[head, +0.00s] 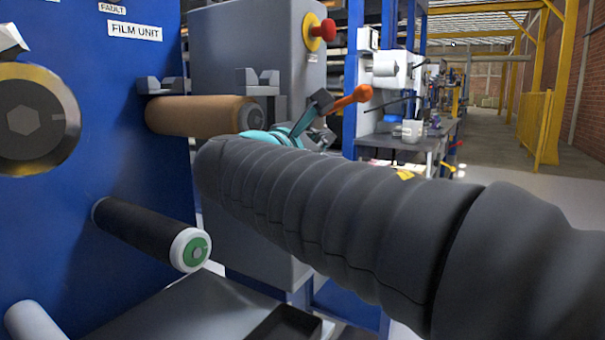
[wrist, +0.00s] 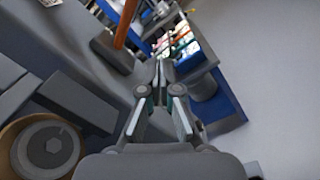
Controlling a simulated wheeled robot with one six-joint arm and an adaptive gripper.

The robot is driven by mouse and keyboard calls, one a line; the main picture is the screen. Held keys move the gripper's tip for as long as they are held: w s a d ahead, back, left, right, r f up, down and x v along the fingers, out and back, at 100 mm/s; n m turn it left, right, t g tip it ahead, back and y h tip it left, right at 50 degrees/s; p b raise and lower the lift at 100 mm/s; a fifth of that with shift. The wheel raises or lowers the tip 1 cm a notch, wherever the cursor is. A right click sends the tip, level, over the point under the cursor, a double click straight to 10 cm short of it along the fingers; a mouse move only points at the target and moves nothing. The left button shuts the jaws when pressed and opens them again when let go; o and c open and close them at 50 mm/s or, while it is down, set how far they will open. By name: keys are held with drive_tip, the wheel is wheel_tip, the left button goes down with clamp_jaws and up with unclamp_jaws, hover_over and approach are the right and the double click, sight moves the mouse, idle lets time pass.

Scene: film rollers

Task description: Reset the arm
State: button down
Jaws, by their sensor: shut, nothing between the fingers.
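My gripper (wrist: 163,76) is in the middle of the wrist view, its fingers shut with nothing between them. In the head view my dark, sleeved arm reaches from the right edge across to the machine, and it hides most of the gripper. A lever with an orange handle (head: 352,96) sticks out from the grey cabinet close to the gripper. In the wrist view the orange handle (wrist: 126,22) is above and left of the fingertips, apart from them. A brown roller (head: 200,115) sits just left of my wrist; its end face (wrist: 45,150) shows at lower left in the wrist view.
The blue film unit panel (head: 100,170) fills the left. A black roller (head: 150,232) with a green-centred end sticks out below the brown one. A red stop knob (head: 325,30) is on the grey cabinet (head: 245,55). A workbench (head: 425,145) stands behind; open floor lies right.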

drive_tip(key=s+f+m+g+y, duration=0.3)
drive_tip(key=s+f+m, duration=0.1)
drive_tip(key=f, duration=0.8)
drive_tip(key=s+f+m+g+y, duration=0.3)
drive_tip(key=f+m+g, duration=0.15)
drive_tip(key=f, duration=0.65)
drive_tip(key=s+d+f+m+y, duration=0.1)
drive_tip(key=s+d+f+m, duration=0.2)
drive_tip(key=s, duration=0.3)
drive_tip(key=s+d+f+m+g+y, duration=0.1)
drive_tip(key=s+d+f+m+y, duration=0.1)
drive_tip(key=s+d+f+m, duration=0.1)
drive_tip(key=s+d+f+m+g+y+p, duration=0.1)
drive_tip(key=s+d+f+m, duration=0.2)
drive_tip(key=s+f+m, duration=0.2)
drive_tip(key=shift+s+d+m+y, duration=0.3)
drive_tip(key=shift+s+m, duration=0.85)
drive_tip(key=shift+s, duration=0.7)
